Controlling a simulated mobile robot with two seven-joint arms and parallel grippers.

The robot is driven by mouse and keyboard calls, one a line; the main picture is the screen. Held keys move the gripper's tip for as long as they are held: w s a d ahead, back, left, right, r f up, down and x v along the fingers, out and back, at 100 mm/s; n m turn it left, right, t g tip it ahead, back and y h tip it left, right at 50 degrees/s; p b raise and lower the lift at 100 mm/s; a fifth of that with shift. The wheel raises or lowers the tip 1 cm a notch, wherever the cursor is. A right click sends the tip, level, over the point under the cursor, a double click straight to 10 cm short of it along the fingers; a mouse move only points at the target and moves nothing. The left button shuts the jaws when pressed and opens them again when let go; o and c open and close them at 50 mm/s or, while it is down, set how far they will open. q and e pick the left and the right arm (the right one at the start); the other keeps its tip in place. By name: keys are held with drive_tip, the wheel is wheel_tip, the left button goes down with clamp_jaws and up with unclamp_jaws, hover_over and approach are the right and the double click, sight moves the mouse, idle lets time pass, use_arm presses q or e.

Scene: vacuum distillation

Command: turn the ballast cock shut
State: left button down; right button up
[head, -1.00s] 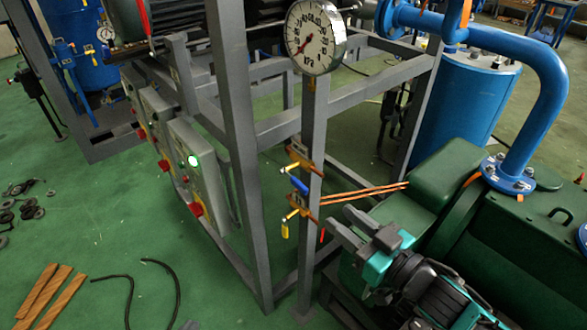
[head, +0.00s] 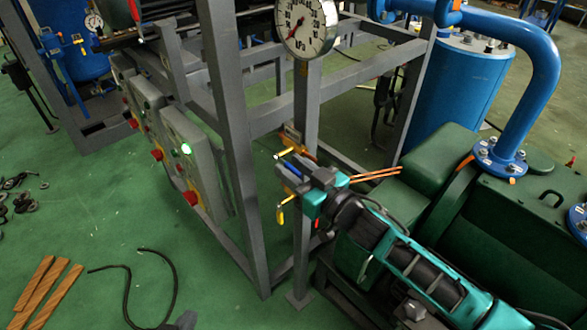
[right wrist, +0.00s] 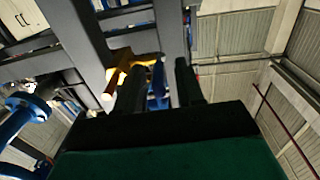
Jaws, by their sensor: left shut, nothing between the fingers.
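Small brass cocks sit on the grey upright post below the gauge. One has a blue lever (head: 291,168), and yellow handles show above it (head: 286,153) and below it (head: 280,215). No label shows which is the ballast cock. My right gripper (head: 288,175) is at the blue lever, hiding part of the cocks. In the right wrist view its two dark fingers (right wrist: 158,88) stand apart with the blue lever (right wrist: 158,75) seen between them; contact is unclear. A brass body (right wrist: 132,62) is beside it. My left gripper (head: 184,321) shows only its tip at the bottom edge, shut and empty.
A round gauge (head: 306,27) tops the post. Grey frame bars (head: 240,150) stand left of it, with control boxes (head: 180,150) behind. A green pump housing (head: 500,215) and blue pipe (head: 545,80) fill the right. Two orange rods (head: 375,174) stick out near my gripper.

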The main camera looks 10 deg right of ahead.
clamp_jaws()
idle(0.4)
